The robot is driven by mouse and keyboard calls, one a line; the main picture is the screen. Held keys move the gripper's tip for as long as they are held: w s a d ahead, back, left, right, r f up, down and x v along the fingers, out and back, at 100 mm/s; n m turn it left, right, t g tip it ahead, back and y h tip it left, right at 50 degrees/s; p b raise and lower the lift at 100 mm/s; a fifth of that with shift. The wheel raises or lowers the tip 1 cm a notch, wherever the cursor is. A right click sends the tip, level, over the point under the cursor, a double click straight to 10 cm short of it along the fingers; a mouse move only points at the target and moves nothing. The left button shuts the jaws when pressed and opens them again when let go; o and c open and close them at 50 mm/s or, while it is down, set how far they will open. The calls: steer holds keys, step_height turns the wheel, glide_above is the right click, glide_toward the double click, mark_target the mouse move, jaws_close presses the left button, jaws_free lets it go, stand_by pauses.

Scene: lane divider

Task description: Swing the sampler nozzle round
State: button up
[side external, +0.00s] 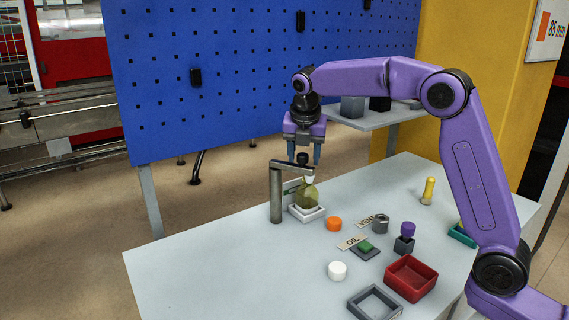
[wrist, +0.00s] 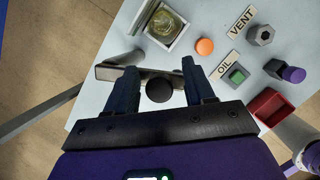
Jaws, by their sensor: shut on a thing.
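The sampler nozzle is a grey upright post (side external: 276,198) with a flat swing arm (side external: 285,167) and a pale tip (side external: 309,181). A black knob (wrist: 159,90) stands on the arm. My gripper (side external: 303,158) points down with its fingers on either side of the knob, shut on it; in the wrist view the fingers (wrist: 159,82) flank the knob. A flask with yellow-green content (side external: 306,197) stands in a white square holder (side external: 308,216). In the side view the tip is over or in front of the flask; I cannot tell which.
An orange cap (side external: 334,223), an OIL label (side external: 352,242) by a green button (side external: 366,246), a VENT label (side external: 367,220) by a grey nut (side external: 380,224), a purple-topped knob (side external: 406,230), a white cap (side external: 337,270) and a red tray (side external: 410,278) stand to the right and front. The table's left front is clear.

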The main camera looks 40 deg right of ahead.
steer(key=shift+d+f+g, duration=0.4)
steer(key=shift+d+f, duration=0.55)
steer(key=shift+d, duration=0.15)
steer(key=shift+c, duration=0.2)
steer(key=shift+w+d, duration=0.45)
steer(key=shift+d, duration=0.1)
steer(key=shift+c, duration=0.4)
steer(key=shift+w+d+f, duration=0.1)
steer(key=shift+w+d, duration=0.15)
steer(key=shift+w, duration=0.35)
jaws_close()
steer(key=shift+r, duration=0.2)
steer(key=shift+a, duration=0.1)
